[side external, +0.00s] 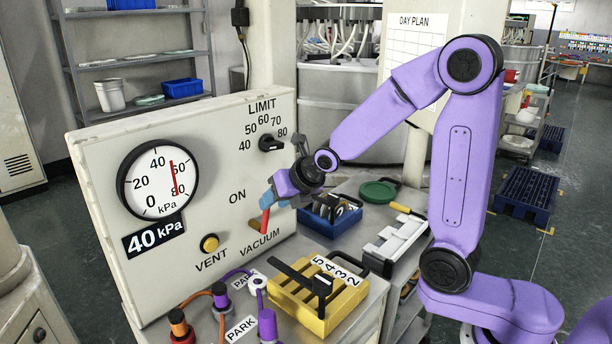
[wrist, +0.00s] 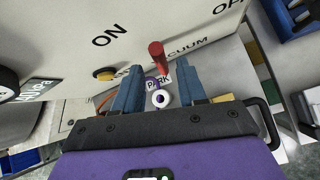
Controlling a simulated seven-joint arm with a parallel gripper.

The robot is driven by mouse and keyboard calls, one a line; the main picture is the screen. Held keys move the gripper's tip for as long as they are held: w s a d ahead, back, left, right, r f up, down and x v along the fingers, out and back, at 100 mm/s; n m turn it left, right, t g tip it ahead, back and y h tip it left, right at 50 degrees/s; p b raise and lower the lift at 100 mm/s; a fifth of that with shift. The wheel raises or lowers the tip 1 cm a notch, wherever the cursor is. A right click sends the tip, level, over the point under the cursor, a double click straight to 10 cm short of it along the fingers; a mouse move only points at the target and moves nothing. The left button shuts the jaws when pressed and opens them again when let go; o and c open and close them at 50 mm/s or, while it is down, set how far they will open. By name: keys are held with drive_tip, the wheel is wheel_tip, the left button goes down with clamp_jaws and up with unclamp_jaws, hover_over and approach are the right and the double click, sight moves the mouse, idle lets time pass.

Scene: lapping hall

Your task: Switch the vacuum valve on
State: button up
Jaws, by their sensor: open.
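The vacuum valve has a red handle (side external: 265,222) on the cream panel (side external: 100,185), above the word VACUUM. ON is printed to its upper left; in the wrist view the partly cut-off OFF label is at the upper right. My gripper (side external: 270,198) is open at the panel, its blue fingers by the handle's upper end. In the wrist view the red handle (wrist: 157,55) shows between and beyond the open fingers (wrist: 161,82). I cannot tell whether a finger touches it. The valve's pivot and exact setting are unclear.
A round gauge (side external: 157,180), a yellow VENT button (side external: 209,243) and a black LIMIT knob (side external: 271,143) are on the panel. Below stand a yellow numbered box (side external: 318,315), orange and purple hose fittings (side external: 221,295) and a blue bin (side external: 330,222).

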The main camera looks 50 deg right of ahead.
drive_tip(key=v, duration=1.2)
drive_tip(key=shift+s+r, duration=0.2)
drive_tip(key=shift+c, duration=0.3)
